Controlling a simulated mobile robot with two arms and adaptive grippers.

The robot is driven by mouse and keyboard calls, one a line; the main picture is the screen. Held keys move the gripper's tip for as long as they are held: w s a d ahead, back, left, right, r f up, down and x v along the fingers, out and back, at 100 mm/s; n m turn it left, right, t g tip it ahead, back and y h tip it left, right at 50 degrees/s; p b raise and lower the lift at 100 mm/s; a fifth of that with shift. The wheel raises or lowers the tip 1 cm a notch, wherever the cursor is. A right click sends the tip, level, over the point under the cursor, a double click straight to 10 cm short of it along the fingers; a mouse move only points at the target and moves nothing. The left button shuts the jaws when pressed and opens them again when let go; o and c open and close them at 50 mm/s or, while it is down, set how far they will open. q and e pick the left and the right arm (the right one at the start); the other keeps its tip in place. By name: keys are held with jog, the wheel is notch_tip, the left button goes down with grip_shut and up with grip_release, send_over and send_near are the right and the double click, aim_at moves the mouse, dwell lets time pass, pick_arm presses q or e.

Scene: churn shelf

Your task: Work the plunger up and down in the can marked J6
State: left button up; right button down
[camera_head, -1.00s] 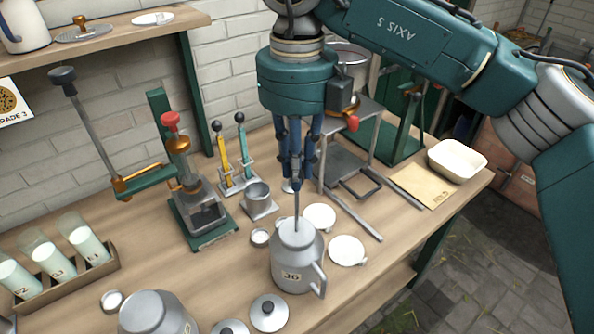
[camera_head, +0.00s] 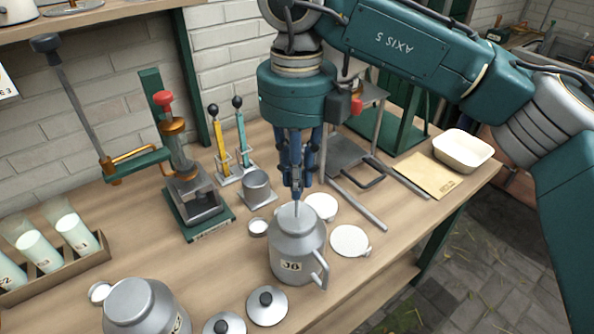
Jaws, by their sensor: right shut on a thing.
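The can marked J6 (camera_head: 297,250) is a grey metal can with a side handle, upright on the bench in the middle of the head view. A thin plunger rod (camera_head: 296,208) stands up from its top. My right gripper (camera_head: 296,190) is directly above the can, pointing down, shut on the plunger rod. Only a short length of rod shows between the fingertips and the can's top. The plunger's lower end is hidden inside the can. My left gripper is not in view.
A second can (camera_head: 143,308) stands at the front left, with lids (camera_head: 267,306) beside it. Pale discs (camera_head: 349,241) lie right of J6. A cream bowl (camera_head: 463,150) is far right.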

notch_tip(320, 180, up, 7)
jog(key=p, duration=0.5)
jog(key=shift+r, duration=0.1)
dwell(0.3)
notch_tip(320, 180, down, 7)
jog(key=b, duration=0.5)
jog(key=shift+f+b, duration=0.2)
jog(key=shift+b, duration=0.2)
jog(key=shift+r, duration=0.1)
